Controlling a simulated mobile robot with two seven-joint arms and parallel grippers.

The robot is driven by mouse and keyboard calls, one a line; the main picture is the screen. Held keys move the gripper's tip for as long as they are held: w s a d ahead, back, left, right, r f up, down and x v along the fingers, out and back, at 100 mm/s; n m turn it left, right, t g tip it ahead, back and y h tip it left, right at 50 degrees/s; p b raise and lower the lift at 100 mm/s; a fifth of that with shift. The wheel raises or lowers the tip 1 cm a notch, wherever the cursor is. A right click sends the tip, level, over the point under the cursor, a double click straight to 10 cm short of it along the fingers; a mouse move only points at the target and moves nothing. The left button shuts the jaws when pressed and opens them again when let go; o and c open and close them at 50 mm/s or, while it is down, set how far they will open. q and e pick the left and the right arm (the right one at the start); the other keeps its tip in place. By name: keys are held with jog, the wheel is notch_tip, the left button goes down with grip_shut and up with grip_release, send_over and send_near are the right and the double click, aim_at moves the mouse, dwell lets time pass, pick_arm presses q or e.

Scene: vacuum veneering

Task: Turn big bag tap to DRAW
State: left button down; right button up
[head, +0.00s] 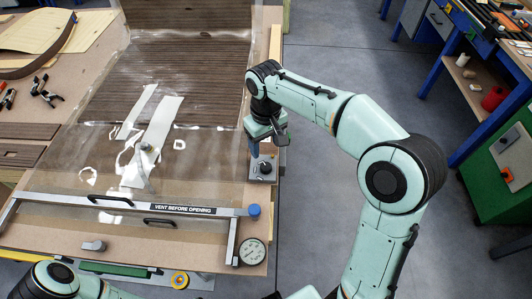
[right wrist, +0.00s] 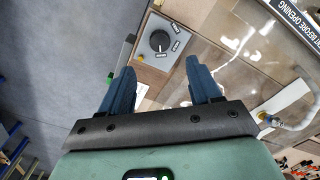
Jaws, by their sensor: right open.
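A round black tap knob (head: 265,168) sits on a grey plate (head: 258,178) at the right edge of the bagging table. My right gripper (head: 256,152) hangs close to the knob at the table's right edge. In the right wrist view its two blue fingers (right wrist: 160,78) are apart and empty, with the knob beyond their tips. My left gripper is out of view.
A clear bag (head: 75,145) covers the dark veneer. A frame bar reading "VENT BEFORE OPENING" (head: 182,209) crosses the front, with a blue knob (head: 254,210) at its end. A pressure gauge (head: 252,251) lies at the front right corner. Open floor (head: 315,110) lies right of the table.

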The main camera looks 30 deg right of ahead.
notch_tip(320, 180, up, 4)
jog(key=shift+f, duration=0.1)
dwell(0.6)
